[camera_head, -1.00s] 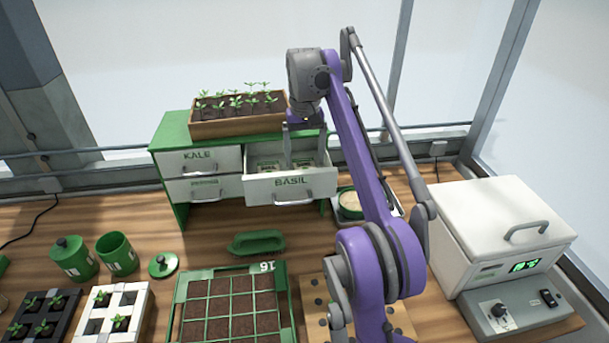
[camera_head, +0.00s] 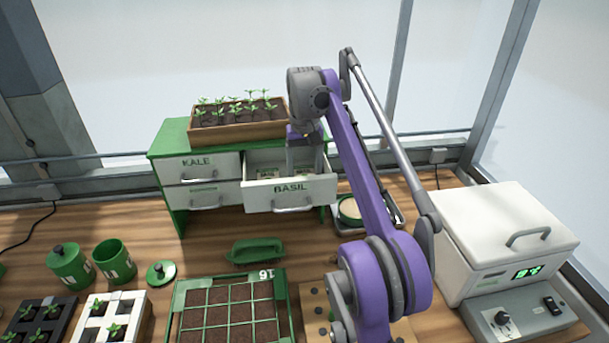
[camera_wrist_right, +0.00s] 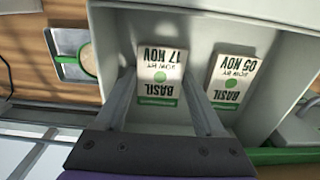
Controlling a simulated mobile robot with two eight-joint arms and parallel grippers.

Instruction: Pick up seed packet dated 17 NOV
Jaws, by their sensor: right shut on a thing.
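The seed packet dated 17 NOV (camera_wrist_right: 160,73), a cream basil packet with a green band, lies in the open BASIL drawer (camera_head: 290,194). My right gripper (camera_wrist_right: 159,75) reaches down into the drawer, with one finger along each side of this packet, shut on it. In the head view my right gripper (camera_head: 304,166) is at the right part of the drawer, and the packet is mostly hidden. A second basil packet, dated 05 NOV (camera_wrist_right: 231,77), lies beside it, outside the fingers. My left gripper is not in view.
The green cabinet (camera_head: 172,150) carries a planter box (camera_head: 236,131) of seedlings. A scale with a round dish (camera_head: 349,210) stands right of the drawer. A green scoop-like tool (camera_head: 257,247), a soil tray (camera_head: 181,296) and a white lidded device (camera_head: 500,230) stand in front and right.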

